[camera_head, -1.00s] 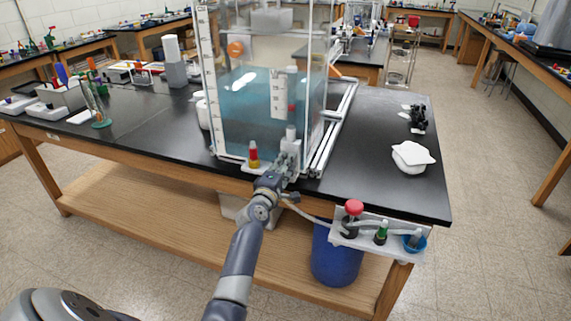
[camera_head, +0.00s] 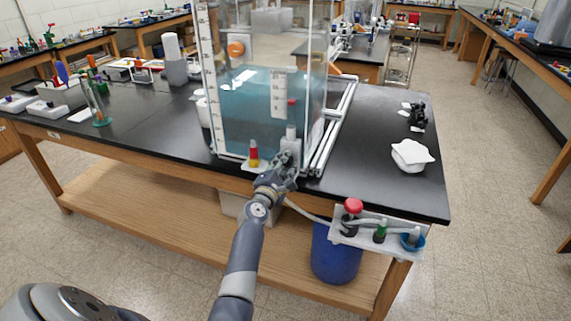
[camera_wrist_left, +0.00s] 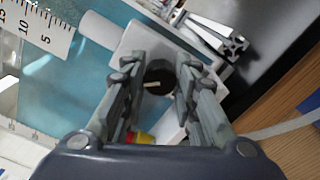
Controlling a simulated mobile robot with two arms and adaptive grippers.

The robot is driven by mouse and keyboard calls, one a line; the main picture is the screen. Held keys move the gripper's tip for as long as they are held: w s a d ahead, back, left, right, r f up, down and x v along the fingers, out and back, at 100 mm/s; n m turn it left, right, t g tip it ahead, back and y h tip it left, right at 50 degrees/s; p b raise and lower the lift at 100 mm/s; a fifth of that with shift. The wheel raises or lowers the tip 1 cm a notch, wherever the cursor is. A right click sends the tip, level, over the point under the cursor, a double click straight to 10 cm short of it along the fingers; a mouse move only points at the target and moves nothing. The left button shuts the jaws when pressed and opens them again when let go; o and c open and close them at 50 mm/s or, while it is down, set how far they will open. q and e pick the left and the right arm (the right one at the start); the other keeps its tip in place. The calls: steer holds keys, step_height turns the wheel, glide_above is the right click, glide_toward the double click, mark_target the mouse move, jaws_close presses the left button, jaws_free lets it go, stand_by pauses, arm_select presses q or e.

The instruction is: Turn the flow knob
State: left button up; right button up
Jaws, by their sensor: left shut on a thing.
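The flow knob (camera_wrist_left: 158,77) is a dark round knob with a pale line on its face, on a pale block (camera_wrist_left: 140,38) at the tank's front corner. My left gripper (camera_wrist_left: 159,84) has its two fingers on either side of the knob and is shut on it. In the head view the left gripper (camera_head: 287,163) reaches the tank's lower front corner and hides the knob. The clear tank (camera_head: 235,125) holds blue water and stands on the black bench. My right gripper is not in view.
A red-and-yellow fitting (camera_head: 254,154) stands just left of the gripper. A rack with a red-topped knob (camera_head: 353,206) hangs on the bench's front edge, above a blue bin (camera_head: 335,258).

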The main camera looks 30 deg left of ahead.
arm_select(q)
steer(key=o, duration=1.1)
steer(key=shift+s, duration=0.1)
steer(key=v, duration=1.1)
steer(key=shift+s+d, duration=0.2)
steer(key=shift+s, duration=0.2)
